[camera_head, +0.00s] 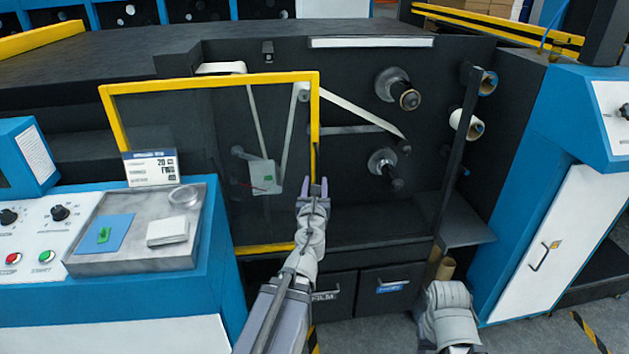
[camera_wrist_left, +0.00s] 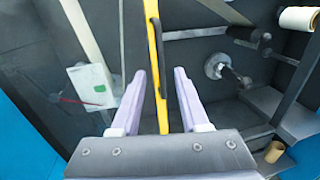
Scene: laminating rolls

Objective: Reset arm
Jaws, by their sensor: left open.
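My left gripper (camera_head: 313,187) is open and empty in the head view, in front of the right upright of a yellow-framed clear door (camera_head: 208,81). In the left wrist view the two fingers (camera_wrist_left: 160,85) stand apart. The yellow upright (camera_wrist_left: 153,50) and its dark handle (camera_wrist_left: 157,45) show between and beyond them; I cannot tell whether they touch. Part of my right arm shows at the bottom right of the head view, but its gripper is out of sight.
Behind and right of the door are roller spindles (camera_head: 398,90) and rolls on a rack (camera_head: 466,123). A control panel with a grey tray (camera_head: 133,262) is at left. Drawers (camera_head: 385,289) are below. A blue-and-white cabinet (camera_head: 562,230) stands at right.

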